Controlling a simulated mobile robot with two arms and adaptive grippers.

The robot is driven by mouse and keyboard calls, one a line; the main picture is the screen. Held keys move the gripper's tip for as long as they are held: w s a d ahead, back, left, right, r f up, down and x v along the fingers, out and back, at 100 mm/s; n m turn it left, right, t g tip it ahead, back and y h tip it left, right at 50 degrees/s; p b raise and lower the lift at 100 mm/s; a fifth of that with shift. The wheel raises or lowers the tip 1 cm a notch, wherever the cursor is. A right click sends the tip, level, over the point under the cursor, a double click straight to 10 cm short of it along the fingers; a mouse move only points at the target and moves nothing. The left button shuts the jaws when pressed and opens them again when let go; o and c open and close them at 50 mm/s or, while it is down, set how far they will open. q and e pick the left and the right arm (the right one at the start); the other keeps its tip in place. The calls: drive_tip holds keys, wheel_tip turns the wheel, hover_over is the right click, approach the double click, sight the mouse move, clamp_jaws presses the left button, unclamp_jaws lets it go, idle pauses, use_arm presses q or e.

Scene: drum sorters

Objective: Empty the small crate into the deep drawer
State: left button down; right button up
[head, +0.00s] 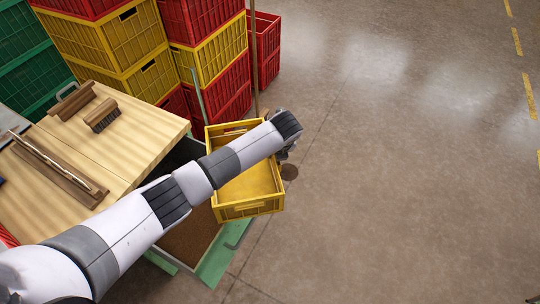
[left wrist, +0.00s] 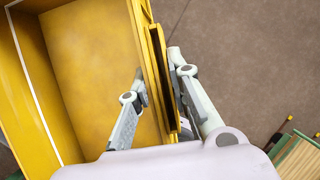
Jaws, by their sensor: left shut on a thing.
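The small yellow crate (head: 264,206) is beside and partly over the open deep drawer (head: 238,235), a green-edged drawer with a brown floor. My left arm crosses over the crate and hides its middle. My left gripper (head: 286,150) is at the crate's far right side, mostly hidden in the head view. In the left wrist view my left gripper (left wrist: 161,80) is shut on the wall of the crate (left wrist: 85,60), one finger inside and one outside. The visible crate floor is bare; a small pale strip shows near its far end. My right gripper is out of view.
A wooden worktop (head: 130,130) with a brush (head: 102,115) and a long wooden piece (head: 60,170) lies left of the drawer. Stacked yellow crates (head: 115,45) and red crates (head: 225,90) stand behind. The concrete floor at right is clear.

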use_arm(q)
drive_tip(key=shift+a+r, duration=0.1)
drive_tip(key=shift+r, duration=0.15)
drive_tip(key=shift+r+p, duration=1.4)
drive_tip(key=shift+r, duration=0.5)
drive_tip(key=shift+f, duration=0.15)
